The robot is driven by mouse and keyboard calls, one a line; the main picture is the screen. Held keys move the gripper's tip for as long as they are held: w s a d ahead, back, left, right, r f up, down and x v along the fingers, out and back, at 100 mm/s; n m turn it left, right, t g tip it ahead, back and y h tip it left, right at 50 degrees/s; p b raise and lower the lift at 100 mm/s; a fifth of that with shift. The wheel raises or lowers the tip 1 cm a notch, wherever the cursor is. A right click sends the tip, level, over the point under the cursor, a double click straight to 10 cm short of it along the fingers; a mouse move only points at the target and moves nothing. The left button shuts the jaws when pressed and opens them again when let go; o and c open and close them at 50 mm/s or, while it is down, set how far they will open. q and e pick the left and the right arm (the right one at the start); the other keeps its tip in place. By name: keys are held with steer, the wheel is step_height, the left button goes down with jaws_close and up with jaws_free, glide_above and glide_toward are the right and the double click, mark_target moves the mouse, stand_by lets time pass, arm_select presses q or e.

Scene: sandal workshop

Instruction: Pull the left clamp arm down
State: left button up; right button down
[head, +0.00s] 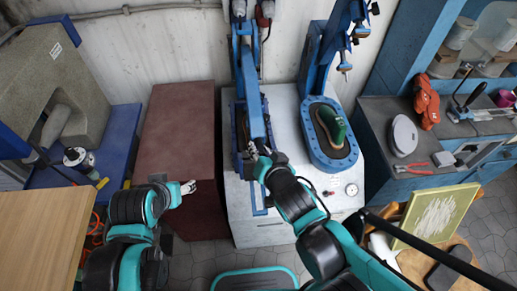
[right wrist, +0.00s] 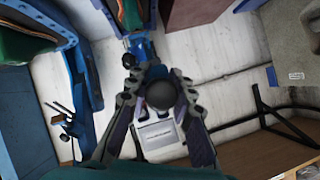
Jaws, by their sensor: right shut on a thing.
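The left clamp arm (head: 247,75) is a long blue beam on the white press bench. It reaches from the back down over the left blue mould tray (head: 238,125). My right gripper (head: 259,163) is at the beam's near end. In the right wrist view its fingers (right wrist: 162,100) close around a dark round knob (right wrist: 161,95), with blue metal of the clamp just beyond. The contents of the left tray are mostly hidden by the beam. My left gripper (head: 187,187) is left of the bench, in front of a dark red block, apart from the clamp; its jaws are too small to read.
The right clamp arm (head: 337,40) stands raised behind the right blue tray (head: 315,148), which holds a green shoe form (head: 332,124). A pressure gauge (head: 351,190) is on the bench front. The dark red block (head: 180,135) stands left; a grey workbench (head: 380,115) stands right.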

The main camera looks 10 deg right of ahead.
steer(key=shift+s+d+f, duration=0.15)
steer(key=shift+f, duration=0.1)
steer(key=c, duration=1.3)
jaws_free()
steer(key=shift+d, duration=0.15)
steer(key=shift+r, duration=0.15)
steer(key=shift+s, duration=0.1)
steer(key=shift+v, duration=3.55)
